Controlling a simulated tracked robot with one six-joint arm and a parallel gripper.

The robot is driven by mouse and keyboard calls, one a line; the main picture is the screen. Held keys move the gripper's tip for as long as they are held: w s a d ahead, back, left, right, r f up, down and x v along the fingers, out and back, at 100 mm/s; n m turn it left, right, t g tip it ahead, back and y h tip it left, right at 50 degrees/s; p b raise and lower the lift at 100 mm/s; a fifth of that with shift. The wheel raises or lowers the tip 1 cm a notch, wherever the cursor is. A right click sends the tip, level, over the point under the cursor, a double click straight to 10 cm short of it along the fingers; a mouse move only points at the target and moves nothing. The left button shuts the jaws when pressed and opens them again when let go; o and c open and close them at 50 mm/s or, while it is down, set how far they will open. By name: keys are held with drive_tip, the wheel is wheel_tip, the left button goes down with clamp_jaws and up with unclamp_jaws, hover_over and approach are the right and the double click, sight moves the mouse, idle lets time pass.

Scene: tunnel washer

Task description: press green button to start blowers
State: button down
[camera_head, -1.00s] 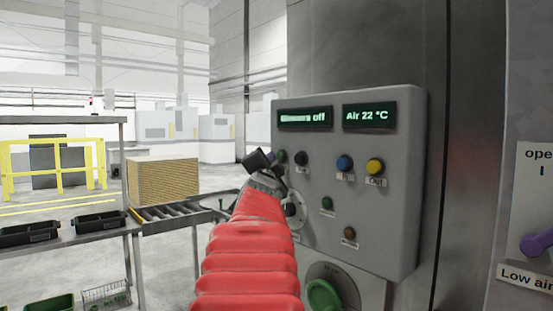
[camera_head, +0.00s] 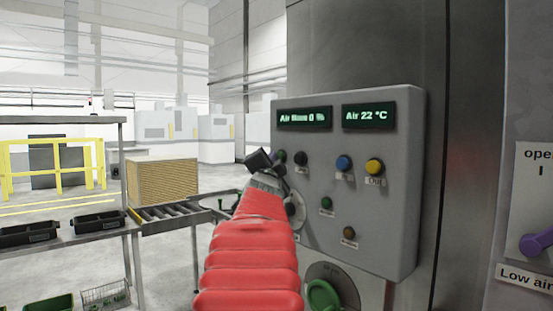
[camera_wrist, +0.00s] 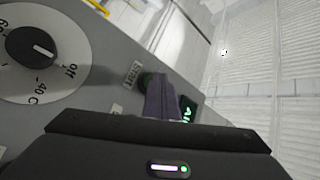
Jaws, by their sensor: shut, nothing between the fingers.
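The grey control panel (camera_head: 400,220) stands right of centre in the head view. My gripper (camera_head: 274,158) is shut and empty, its tip at the panel's upper left. In the wrist view my shut fingers (camera_wrist: 163,98) overlap a green button (camera_wrist: 147,79) beside a label that seems to read "Start". The fingers hide part of the button; they are at it or very close, and I cannot tell whether they touch. In the head view a bit of green (camera_head: 281,156) shows by my fingertips. The left display (camera_head: 304,118) reads something like "Air flow 0 %"; the right display (camera_head: 369,116) reads "Air 22 °C".
A temperature dial (camera_wrist: 38,47) shows in the wrist view. A roller conveyor (camera_head: 175,215) is at left.

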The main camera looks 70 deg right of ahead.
drive_tip(key=shift+a, duration=0.1)
idle(0.3)
drive_tip(key=shift+w+a, duration=0.45)
drive_tip(key=shift+a, duration=0.3)
drive_tip(key=shift+a, duration=0.1)
drive_tip(key=shift+w+a, duration=0.35)
drive_tip(key=shift+a, duration=0.35)
drive_tip(key=shift+w+a, duration=0.4)
drive_tip(key=shift+a, duration=0.3)
drive_tip(key=shift+w+a, duration=0.35)
drive_tip(key=shift+a, duration=0.35)
drive_tip(key=shift+a, duration=0.1)
